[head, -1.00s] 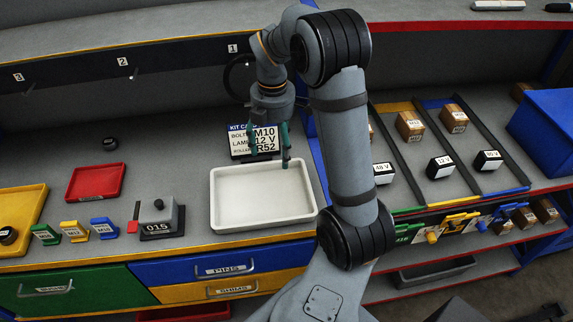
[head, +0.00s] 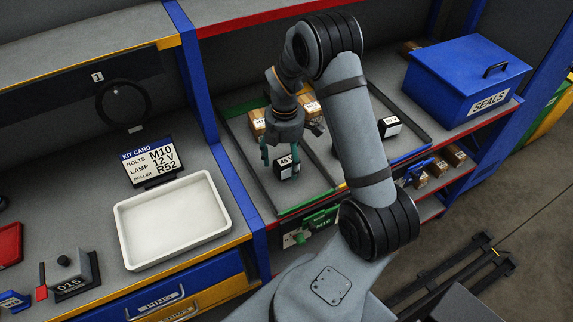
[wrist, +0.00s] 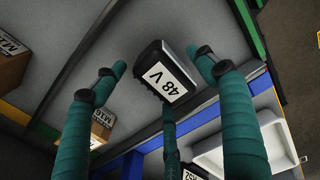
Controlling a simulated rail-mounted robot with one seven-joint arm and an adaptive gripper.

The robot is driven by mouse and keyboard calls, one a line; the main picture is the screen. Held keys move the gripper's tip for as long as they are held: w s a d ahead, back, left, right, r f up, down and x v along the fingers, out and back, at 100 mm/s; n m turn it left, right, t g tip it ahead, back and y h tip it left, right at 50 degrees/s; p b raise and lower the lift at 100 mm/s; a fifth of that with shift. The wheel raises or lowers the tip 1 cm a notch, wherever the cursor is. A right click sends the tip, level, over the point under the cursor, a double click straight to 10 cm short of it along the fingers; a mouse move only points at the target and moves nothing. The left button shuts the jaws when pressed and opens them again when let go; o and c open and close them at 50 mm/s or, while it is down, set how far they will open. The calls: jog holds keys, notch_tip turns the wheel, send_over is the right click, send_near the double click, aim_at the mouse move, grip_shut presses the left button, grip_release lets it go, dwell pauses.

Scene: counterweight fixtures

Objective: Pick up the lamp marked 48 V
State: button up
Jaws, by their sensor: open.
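The lamp marked 48 V (head: 287,170) is a small black block with a white label. It stands in the left lane of the sloped rack on the right shelf. In the wrist view the lamp (wrist: 168,74) lies ahead between the spread teal fingers, its label readable. My gripper (head: 280,158) is open and empty, hanging close above and around the lamp. I cannot tell whether a finger touches it. A finger partly hides the lamp in the head view.
Brown boxes (head: 258,122) sit behind the lamp. Dark dividers bound the lane. Another black lamp (head: 390,126) stands further right, beyond my arm. A blue SEALS box (head: 462,85) stands right.

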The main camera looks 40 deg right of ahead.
grip_shut()
dwell(1.0)
